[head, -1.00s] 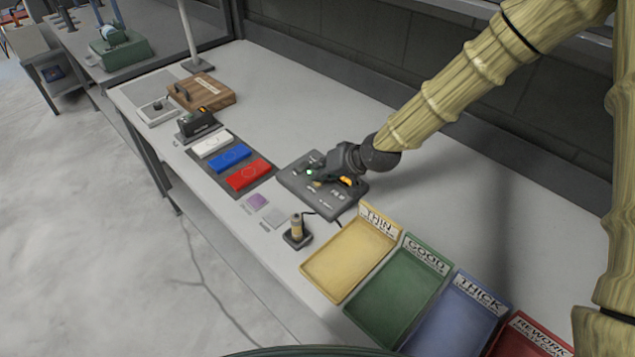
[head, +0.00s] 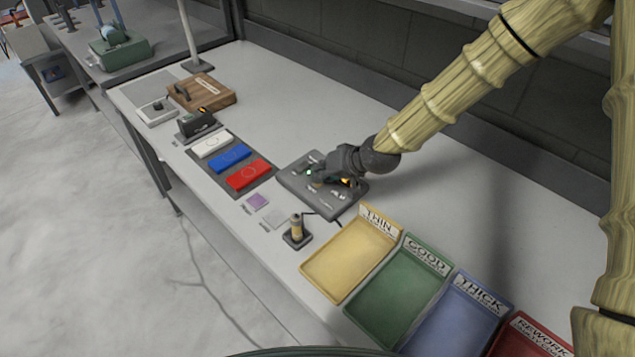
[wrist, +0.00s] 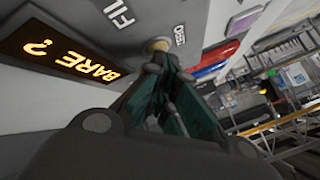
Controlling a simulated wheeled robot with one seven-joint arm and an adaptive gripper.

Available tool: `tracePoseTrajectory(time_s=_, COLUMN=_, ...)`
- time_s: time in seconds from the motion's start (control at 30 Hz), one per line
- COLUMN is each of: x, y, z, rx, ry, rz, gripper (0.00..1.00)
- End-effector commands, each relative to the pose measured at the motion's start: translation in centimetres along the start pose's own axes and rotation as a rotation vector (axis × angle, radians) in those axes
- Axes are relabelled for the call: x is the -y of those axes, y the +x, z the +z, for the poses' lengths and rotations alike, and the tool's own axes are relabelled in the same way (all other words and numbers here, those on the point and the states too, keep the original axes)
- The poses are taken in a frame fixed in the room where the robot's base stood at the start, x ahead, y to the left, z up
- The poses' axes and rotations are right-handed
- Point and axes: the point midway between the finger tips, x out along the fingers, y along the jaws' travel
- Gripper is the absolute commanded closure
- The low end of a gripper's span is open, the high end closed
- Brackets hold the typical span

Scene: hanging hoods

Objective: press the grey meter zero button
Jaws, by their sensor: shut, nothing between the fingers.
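The grey meter (head: 295,182) is a flat dark grey panel on the bench, with a small green light (head: 308,172). In the wrist view its display (wrist: 62,60) shows orange letters, "BARE ?". A round tan button (wrist: 160,45) sits beside a partly legible label (wrist: 180,32) on the panel. My gripper (head: 320,178) is shut and empty, low over the meter. In the wrist view its fingertips (wrist: 160,60) are at the edge of the tan button and cover part of it. Whether they touch or press it I cannot tell.
Red (head: 248,175), blue (head: 230,156) and white (head: 213,143) blocks lie left of the meter. A small post on a base (head: 297,232) stands in front. Yellow (head: 335,275), green (head: 385,310) and blue (head: 445,330) trays line the right. The bench behind is clear.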

Motion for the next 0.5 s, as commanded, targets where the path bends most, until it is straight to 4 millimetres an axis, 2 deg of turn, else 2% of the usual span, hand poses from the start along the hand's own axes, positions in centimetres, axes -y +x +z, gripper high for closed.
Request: tracePoseTrajectory(time_s=0.5, x=0.8, y=-1.2, z=-0.8, rx=0.001, ry=0.001, rz=0.001, gripper=1.0)
